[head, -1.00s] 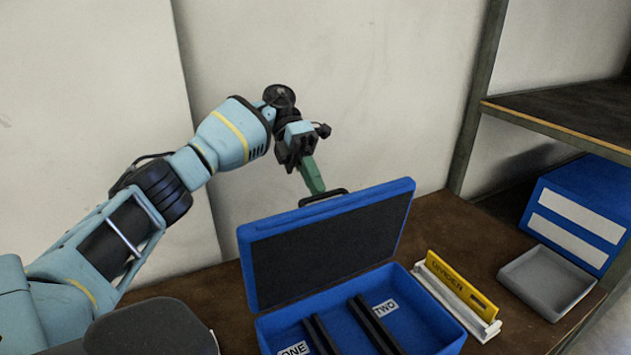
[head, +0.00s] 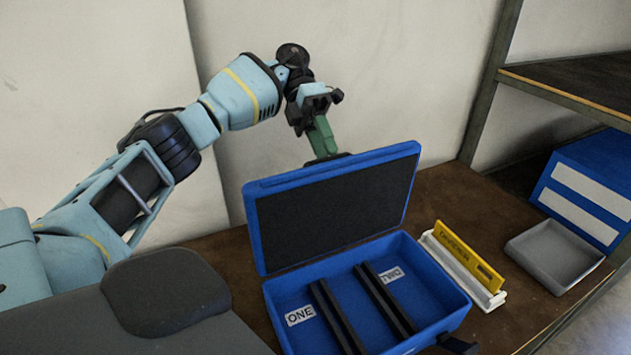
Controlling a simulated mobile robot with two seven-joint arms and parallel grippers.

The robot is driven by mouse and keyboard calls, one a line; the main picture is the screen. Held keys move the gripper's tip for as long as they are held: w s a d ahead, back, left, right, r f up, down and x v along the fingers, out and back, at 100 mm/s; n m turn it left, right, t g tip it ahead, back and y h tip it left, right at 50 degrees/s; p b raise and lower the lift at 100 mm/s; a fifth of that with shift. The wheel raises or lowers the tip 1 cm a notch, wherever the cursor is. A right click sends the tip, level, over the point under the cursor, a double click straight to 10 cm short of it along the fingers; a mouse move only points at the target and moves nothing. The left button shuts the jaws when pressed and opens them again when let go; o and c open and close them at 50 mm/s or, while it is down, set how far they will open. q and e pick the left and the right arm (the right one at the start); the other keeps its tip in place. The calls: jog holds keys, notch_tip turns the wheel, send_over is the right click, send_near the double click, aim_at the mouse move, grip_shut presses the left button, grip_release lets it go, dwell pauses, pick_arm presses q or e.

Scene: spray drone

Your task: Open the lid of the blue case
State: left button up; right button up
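The blue case (head: 436,273) stands on the brown table with its lid (head: 383,156) raised, hinged at the back, its dark padded inside facing me. Inside the case are two black dividers and small white labels, one reading "ONE". My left gripper (head: 321,140), with green fingers, is behind the lid's top edge, beside the dark handle (head: 330,158). The fingertips are partly hidden there, so I cannot tell whether they hold the handle or are apart. My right gripper is out of view.
A yellow strip (head: 468,257) stands in a white holder (head: 482,291) right of the case. A grey tray (head: 555,256) and a blue box (head: 590,185) with white labels are farther right. A shelf (head: 565,85) rises at the right. A pale wall is close behind the lid.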

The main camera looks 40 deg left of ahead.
pick_arm(q)
jog(key=s+d+r, duration=0.2)
jog(key=s+d, duration=0.7)
jog(key=s, duration=0.4)
jog(key=shift+d+r, duration=0.2)
dwell(0.3)
